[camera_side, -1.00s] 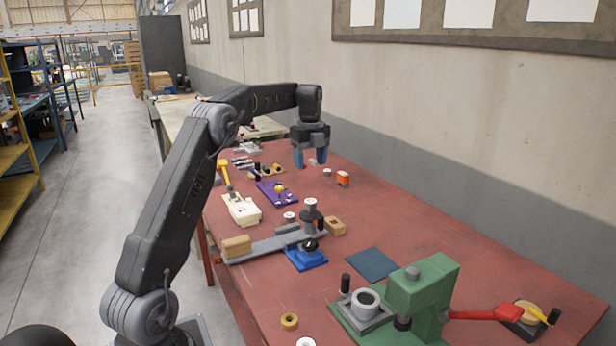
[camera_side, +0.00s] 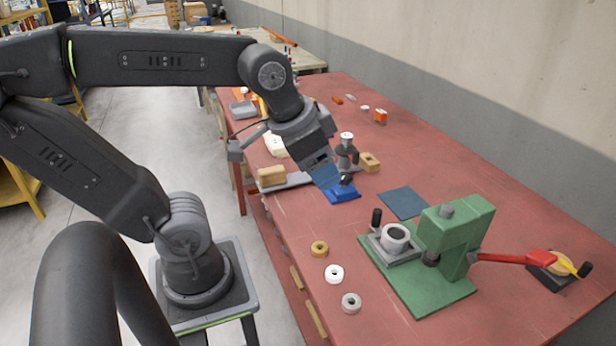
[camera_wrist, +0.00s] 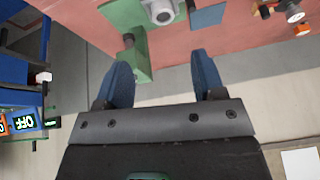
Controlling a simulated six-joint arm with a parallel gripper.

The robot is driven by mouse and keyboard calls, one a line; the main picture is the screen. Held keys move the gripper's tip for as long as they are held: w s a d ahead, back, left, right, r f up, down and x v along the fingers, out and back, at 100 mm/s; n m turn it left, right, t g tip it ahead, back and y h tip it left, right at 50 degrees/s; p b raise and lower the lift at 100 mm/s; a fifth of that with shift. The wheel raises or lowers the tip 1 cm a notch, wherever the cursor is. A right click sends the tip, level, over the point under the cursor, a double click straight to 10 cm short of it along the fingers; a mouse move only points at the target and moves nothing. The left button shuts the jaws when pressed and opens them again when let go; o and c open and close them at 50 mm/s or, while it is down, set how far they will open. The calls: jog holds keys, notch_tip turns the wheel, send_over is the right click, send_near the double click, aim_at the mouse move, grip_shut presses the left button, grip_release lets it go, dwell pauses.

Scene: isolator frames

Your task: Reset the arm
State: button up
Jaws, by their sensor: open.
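My gripper (camera_side: 325,174) is in the side view, raised above the red table and pointing down to the right.
The red table (camera_side: 480,190) holds a green press (camera_side: 455,240) with a red lever (camera_side: 515,257), a blue-grey mat (camera_side: 403,203), a tan ring (camera_side: 319,248), a white ring (camera_side: 334,274) and a grey ring (camera_side: 351,303). A wall borders the table's right side.

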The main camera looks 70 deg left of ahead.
jog(key=shift+s+d+f+n, duration=0.25)
jog(key=shift+s+f+n, duration=0.15)
jog(key=shift+s, duration=0.2)
jog(key=shift+s+d+f+n, duration=0.25)
jog(key=shift+s+f+n, duration=0.05)
jog(key=shift+s+f, duration=0.25)
